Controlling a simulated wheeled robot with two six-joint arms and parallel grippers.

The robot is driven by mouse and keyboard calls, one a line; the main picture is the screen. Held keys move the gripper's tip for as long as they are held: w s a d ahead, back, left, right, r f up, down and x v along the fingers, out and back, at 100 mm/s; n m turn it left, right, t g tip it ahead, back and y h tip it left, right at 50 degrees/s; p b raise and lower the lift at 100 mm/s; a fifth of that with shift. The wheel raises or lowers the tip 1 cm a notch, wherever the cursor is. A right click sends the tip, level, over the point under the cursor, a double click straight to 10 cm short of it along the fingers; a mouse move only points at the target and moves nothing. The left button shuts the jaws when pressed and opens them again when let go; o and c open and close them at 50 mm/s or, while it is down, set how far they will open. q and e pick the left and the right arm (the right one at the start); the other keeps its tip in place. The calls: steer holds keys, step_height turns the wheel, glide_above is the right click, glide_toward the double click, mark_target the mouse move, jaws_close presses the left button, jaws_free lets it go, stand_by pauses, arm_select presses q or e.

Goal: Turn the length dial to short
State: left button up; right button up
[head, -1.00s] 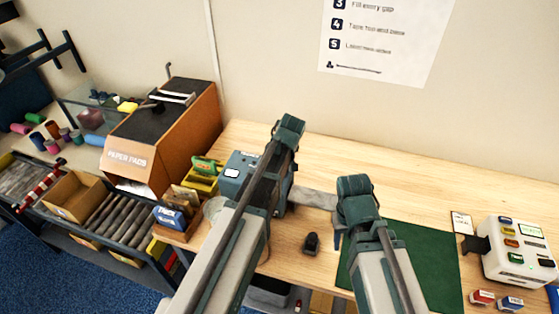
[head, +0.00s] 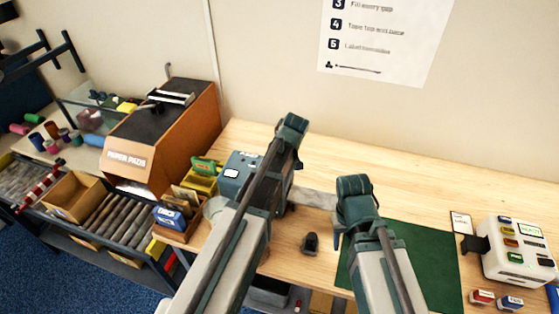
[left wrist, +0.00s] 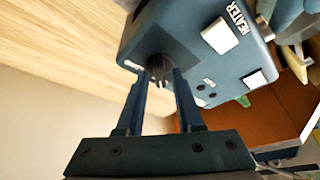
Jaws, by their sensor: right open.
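The blue-grey machine (head: 236,172) stands on the bench in the head view, partly behind my left arm. In the left wrist view its face (left wrist: 190,60) carries a dark round dial (left wrist: 159,66), a white switch marked HEATER and a second white switch. My left gripper (left wrist: 160,80) has its two fingertips at either side of the dial. I cannot tell whether they press on it. The dial's setting is not readable, and the dial is hidden in the head view. My right gripper (head: 340,236) is open and empty above the bench, right of the machine.
A green mat (head: 430,262) lies under my right arm. A small dark object (head: 310,243) sits between the arms. A white device with coloured buttons (head: 516,250) is at the right. A PAPER PADS box (head: 160,140) stands at the left. The back bench is clear.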

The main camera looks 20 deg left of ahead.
arm_select(q)
steer(key=shift+o, duration=0.4)
steer(key=shift+r, duration=0.1)
steer(key=shift+s+d+r+p, duration=0.1)
steer(key=shift+r+p, duration=0.4)
steer(key=shift+p, duration=0.05)
steer(key=p+v, duration=1.1)
steer(key=v, duration=0.1)
steer(key=shift+s+d+r+p, duration=0.15)
steer(key=shift+d+r+p, duration=0.1)
steer(key=shift+p, duration=0.1)
steer(key=shift+f, duration=0.1)
steer(key=s+d+f+m+g+h+b, duration=0.1)
steer(key=s+d+f+m+b, duration=0.3)
steer(key=s+f+b, duration=0.5)
steer(key=s+d+f+m+g+b, duration=0.2)
steer(key=s+d+f+m+b, duration=0.3)
steer(key=s+f+m+b, duration=0.3)
steer(key=s+f+b, duration=0.1)
steer(key=s+f, duration=0.1)
steer(key=s, duration=0.1)
steer(key=shift+d+f+m+h, duration=0.15)
steer(key=shift+f+m+h, duration=0.15)
steer(key=shift+h, duration=0.1)
